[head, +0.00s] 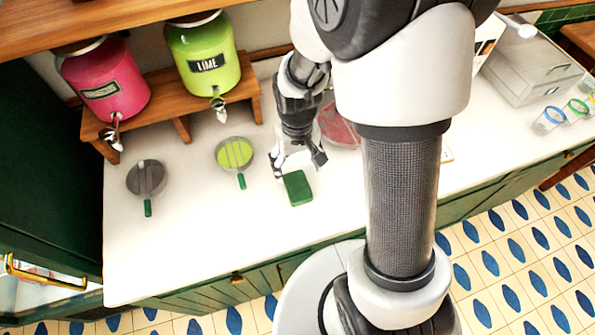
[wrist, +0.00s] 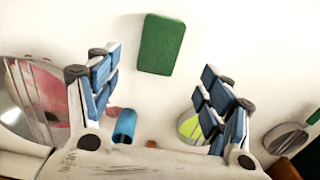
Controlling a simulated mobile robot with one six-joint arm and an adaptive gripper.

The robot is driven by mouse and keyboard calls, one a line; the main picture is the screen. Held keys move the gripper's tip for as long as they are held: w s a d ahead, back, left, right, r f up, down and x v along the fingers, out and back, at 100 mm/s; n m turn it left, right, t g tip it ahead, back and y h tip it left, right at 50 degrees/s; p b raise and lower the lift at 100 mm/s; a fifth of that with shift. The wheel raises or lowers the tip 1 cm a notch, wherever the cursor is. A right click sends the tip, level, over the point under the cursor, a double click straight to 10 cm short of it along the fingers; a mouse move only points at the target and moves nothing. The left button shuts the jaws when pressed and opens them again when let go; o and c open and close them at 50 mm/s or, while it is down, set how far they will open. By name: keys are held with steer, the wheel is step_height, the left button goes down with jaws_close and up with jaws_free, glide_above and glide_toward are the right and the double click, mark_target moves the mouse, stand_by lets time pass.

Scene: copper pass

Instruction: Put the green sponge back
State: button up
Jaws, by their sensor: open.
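The green sponge (head: 298,188) is a flat dark green block lying on the white counter (head: 190,245), towards its front edge. It also shows in the wrist view (wrist: 160,44), at the top centre, just beyond the fingertips. My gripper (head: 299,165) is open and empty, beside the sponge on its far side in the head view.
A lime disc (head: 233,153) and a grey disc (head: 146,178), both green-handled, lie left of the sponge. A red disc (head: 338,128) is partly hidden behind my arm. Pink (head: 105,85) and lime (head: 204,55) jars stand on a wooden shelf. Blue- and green-rimmed cups (head: 549,119) stand far right.

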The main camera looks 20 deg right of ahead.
steer(key=s+r+t, duration=0.2)
steer(key=s+r, duration=0.2)
steer(key=r, duration=1)
steer(key=s+r+t, duration=0.2)
steer(key=s+r, duration=0.7)
steer(key=s, duration=0.2)
steer(key=shift+t, duration=0.3)
step_height(320, 180, down, 7)
steer(key=b, duration=0.7)
steer(key=shift+f, duration=0.2)
